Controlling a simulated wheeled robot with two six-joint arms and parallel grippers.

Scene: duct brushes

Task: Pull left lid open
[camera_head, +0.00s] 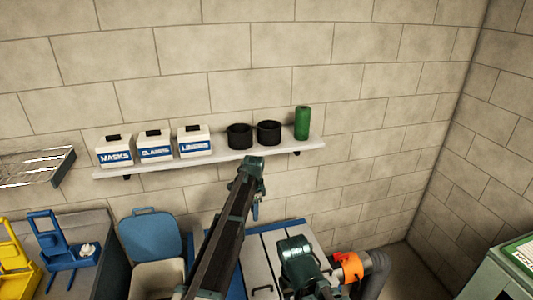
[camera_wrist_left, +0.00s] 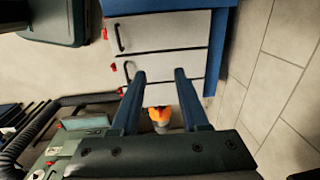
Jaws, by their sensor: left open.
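The left lid (camera_head: 259,262) is a pale panel on top of a blue cabinet (camera_head: 295,225), beside a second pale lid (camera_head: 283,240). The left lid also shows in the left wrist view (camera_wrist_left: 170,32) as the upper panel, shut, with a black bar handle (camera_wrist_left: 119,37). My left gripper (camera_head: 256,212) hangs above the cabinet's back area. In the left wrist view its two fingers (camera_wrist_left: 160,74) are apart and empty, overlapping the second lid, with the handle up and to the left. My right gripper's fingers do not show.
An orange collar (camera_head: 350,266) on a grey hose (camera_head: 377,268) lies right of the lids. A blue-lidded bin (camera_head: 150,236) stands left of the cabinet. A wall shelf (camera_head: 220,158) with boxes, black cups and a green can (camera_head: 302,123) is behind.

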